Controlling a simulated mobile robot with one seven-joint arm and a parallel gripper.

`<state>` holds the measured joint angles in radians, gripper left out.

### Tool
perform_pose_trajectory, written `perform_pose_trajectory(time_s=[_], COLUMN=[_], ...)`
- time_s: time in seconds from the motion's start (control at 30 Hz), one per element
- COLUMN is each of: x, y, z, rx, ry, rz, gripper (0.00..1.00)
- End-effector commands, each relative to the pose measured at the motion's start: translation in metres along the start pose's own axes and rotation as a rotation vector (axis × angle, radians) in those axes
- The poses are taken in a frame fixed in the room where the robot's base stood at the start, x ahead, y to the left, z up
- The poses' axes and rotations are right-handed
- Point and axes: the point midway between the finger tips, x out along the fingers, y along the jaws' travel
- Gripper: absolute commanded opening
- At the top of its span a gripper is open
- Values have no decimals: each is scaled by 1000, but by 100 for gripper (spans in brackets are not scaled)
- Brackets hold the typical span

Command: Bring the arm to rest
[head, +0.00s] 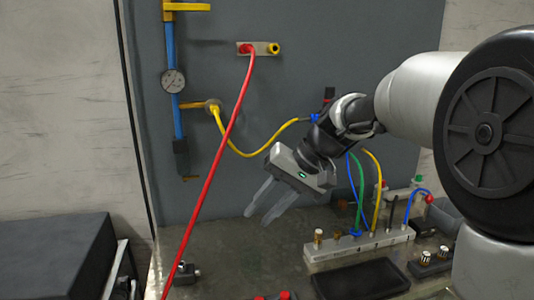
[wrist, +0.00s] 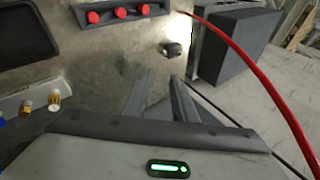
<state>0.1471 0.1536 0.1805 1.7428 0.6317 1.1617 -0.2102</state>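My arm reaches in from the right in the head view. My gripper (head: 257,217) hangs tilted down and to the left, in front of the grey panel and above the bench. Its two grey fingers are apart with nothing between them. In the wrist view the fingers of my gripper (wrist: 158,88) also show apart and empty, with the bench surface beyond them.
A red hose (head: 225,140) runs from a wall port down past the gripper's left. A yellow hose (head: 245,152) passes behind the gripper. A manifold block (head: 345,248) with cables and a black tray (head: 360,279) lie below right. A small black block (head: 187,274) sits at lower left.

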Motion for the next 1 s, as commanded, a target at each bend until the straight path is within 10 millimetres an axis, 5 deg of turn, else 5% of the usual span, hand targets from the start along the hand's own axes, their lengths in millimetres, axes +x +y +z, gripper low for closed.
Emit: perform_pose_trajectory(time_s=[0.2,0.5,0.77,0.8,1.0], x=[-49,-80,-88,-106,-141], y=[41,97,132,117,92], z=[92,173,215,209,203], rx=[-56,-106,-147,-144,-142], ry=[125,263,351,346,342], rz=[286,501,598,595,594], gripper=[25,25,25,25,25])
